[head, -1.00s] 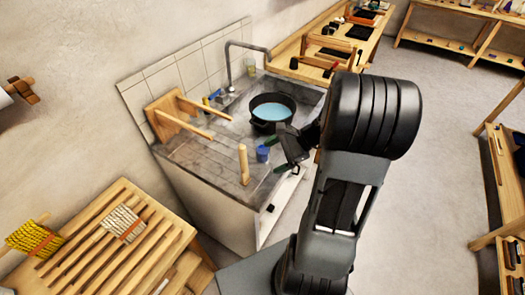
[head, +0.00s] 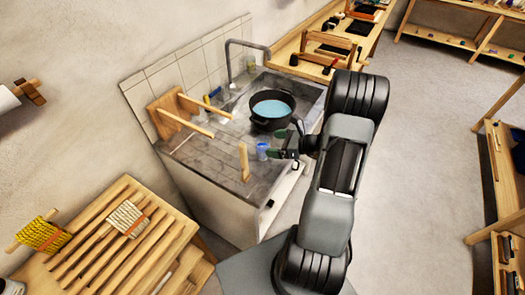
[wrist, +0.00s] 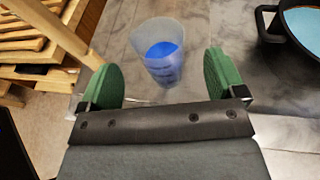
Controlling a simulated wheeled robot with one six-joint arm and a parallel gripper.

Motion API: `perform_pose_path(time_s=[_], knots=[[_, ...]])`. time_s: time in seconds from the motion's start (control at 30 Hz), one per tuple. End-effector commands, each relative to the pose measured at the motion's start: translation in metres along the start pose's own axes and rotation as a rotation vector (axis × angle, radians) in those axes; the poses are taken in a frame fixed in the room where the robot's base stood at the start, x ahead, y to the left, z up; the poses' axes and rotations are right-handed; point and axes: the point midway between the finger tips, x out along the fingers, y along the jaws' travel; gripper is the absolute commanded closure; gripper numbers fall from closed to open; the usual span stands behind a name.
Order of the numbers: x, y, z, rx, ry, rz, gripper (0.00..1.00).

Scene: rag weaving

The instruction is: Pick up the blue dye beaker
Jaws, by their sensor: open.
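The blue dye beaker (head: 263,151) stands upright on the grey stone counter (head: 205,158), near its front edge. In the wrist view the beaker (wrist: 160,52) is a clear cup with blue liquid inside. My gripper (head: 280,144) is at the beaker's right side in the head view. In the wrist view my gripper (wrist: 163,80) is open, with one green finger pad on each side of the beaker's line. The beaker lies between and just beyond the pads, with a visible gap to each. Whether the fingertips reach past its near wall is hard to tell.
A black pot of light blue liquid (head: 272,108) stands behind the beaker, and shows at the right in the wrist view (wrist: 300,28). A wooden post (head: 244,162) rises left of the beaker. A wooden rack (head: 180,115) and a tap (head: 229,62) are farther back.

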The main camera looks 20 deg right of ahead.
Motion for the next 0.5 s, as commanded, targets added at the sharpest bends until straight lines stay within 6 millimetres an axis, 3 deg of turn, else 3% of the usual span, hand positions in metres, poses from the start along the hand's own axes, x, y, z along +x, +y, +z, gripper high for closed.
perform_pose_path(time_s=[0.5], knots=[[0.051,0.001,0.003,-0.001,0.001,0.002,0.11]])
